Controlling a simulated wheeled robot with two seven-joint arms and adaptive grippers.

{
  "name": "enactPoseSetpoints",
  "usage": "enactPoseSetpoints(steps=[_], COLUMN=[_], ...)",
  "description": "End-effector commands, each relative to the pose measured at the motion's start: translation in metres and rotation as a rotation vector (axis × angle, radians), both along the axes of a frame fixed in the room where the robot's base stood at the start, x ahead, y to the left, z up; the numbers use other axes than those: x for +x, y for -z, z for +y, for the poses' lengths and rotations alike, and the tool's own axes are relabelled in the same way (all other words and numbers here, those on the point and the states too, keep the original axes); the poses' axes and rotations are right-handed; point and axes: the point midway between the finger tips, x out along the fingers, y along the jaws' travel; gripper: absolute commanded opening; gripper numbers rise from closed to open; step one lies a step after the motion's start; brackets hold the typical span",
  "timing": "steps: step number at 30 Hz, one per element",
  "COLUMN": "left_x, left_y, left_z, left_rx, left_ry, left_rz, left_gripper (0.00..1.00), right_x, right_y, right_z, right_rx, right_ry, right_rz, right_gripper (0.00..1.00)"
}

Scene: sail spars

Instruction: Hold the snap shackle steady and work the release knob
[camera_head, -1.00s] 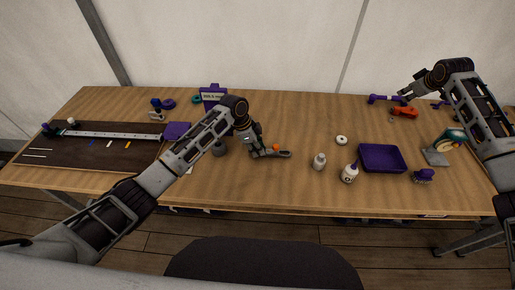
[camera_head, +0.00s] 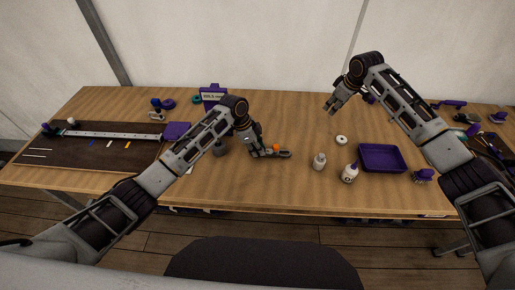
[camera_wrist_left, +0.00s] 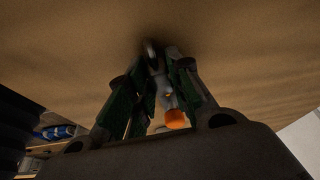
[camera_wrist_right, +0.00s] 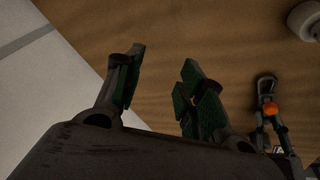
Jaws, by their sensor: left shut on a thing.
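The snap shackle (camera_head: 286,154) is a small grey metal fitting with an orange release knob (camera_head: 276,147), low over the middle of the table. My left gripper (camera_head: 268,152) is shut on the shackle, which also shows between its fingers in the left wrist view (camera_wrist_left: 157,68). The knob (camera_wrist_left: 176,119) stands out beside the fingers there. My right gripper (camera_head: 329,109) is open and empty, above the table, behind and to the right of the shackle. In the right wrist view the shackle (camera_wrist_right: 266,86) and knob (camera_wrist_right: 270,108) are right of the open fingers (camera_wrist_right: 163,72).
A purple brush (camera_head: 423,176) lies beyond the tray. A dark measuring board (camera_head: 90,153) fills the left side.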

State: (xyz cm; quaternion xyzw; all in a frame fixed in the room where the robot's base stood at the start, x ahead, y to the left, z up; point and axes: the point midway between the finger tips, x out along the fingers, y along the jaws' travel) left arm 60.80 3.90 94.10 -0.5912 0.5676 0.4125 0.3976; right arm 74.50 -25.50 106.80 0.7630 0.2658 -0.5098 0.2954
Motion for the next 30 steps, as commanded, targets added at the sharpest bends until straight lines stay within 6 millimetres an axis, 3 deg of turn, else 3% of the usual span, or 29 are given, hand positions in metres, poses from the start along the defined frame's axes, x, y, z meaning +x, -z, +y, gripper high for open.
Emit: enactPoseSetpoints(steps=[3, 18, 24, 30], left_x=[-0.004, -0.004, -0.004, -0.004], left_y=[0.008, 0.008, 0.008, 0.008], left_z=[0.002, 0.002, 0.002, 0.002], left_rx=[0.009, 0.008, 0.008, 0.008], left_ry=[0.001, 0.000, 0.000, 0.000], left_rz=[0.013, 0.013, 0.013, 0.013], left_gripper=[0.00, 0.00, 0.00, 0.00], right_x=[-0.012, -0.084, -0.115, -0.132], right_y=[0.003, 0.009, 0.009, 0.008], right_z=[0.036, 0.167, 0.204, 0.220], right_rx=[-0.005, -0.082, -0.132, -0.163], right_ry=[-0.046, -0.238, -0.306, -0.340], right_rz=[0.042, 0.225, 0.286, 0.317], right_gripper=[0.39, 0.39, 0.39, 0.39])
